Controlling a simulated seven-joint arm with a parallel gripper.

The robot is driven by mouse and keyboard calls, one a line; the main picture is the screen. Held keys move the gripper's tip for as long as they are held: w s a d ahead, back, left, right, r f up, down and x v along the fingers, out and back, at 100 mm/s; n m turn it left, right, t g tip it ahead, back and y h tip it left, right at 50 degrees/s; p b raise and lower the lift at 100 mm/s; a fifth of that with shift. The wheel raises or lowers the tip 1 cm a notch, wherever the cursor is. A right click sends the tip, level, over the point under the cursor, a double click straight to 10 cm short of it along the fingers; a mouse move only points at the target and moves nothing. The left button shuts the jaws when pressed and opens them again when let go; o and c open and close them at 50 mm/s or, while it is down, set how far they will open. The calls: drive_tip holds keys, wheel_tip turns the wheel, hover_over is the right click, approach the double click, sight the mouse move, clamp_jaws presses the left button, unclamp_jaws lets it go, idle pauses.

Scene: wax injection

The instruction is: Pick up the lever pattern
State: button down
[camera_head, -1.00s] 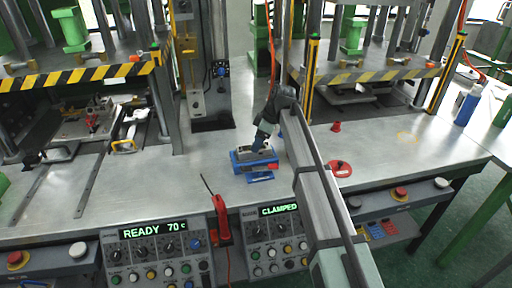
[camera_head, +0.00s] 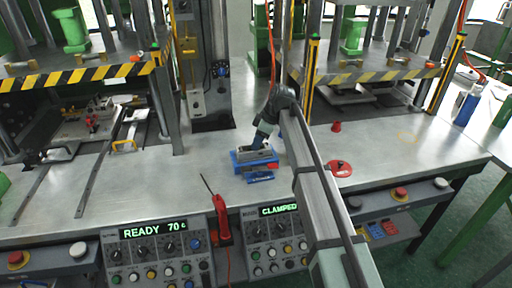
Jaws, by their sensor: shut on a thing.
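My gripper (camera_head: 258,146) points down at a small blue fixture (camera_head: 240,165) on the grey metal bench. It is shut on a small grey piece at the top of the fixture, which I take to be the lever pattern. The wrist and fingers hide most of that piece, so its shape is not clear. I cannot tell whether it is still touching the fixture. The fixture has a red part (camera_head: 272,166) on its right side.
A red-handled tool (camera_head: 221,218) with a thin rod stands at the bench's front edge. A red round plate (camera_head: 339,168) and a red cone (camera_head: 336,127) lie to the right. Control panels reading "READY 70" (camera_head: 155,229) and "CLAMPED" (camera_head: 279,209) face the front. Press frames stand at both sides.

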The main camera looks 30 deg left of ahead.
drive_tip(key=shift+w+f, duration=0.2)
drive_tip(key=shift+f, duration=0.15)
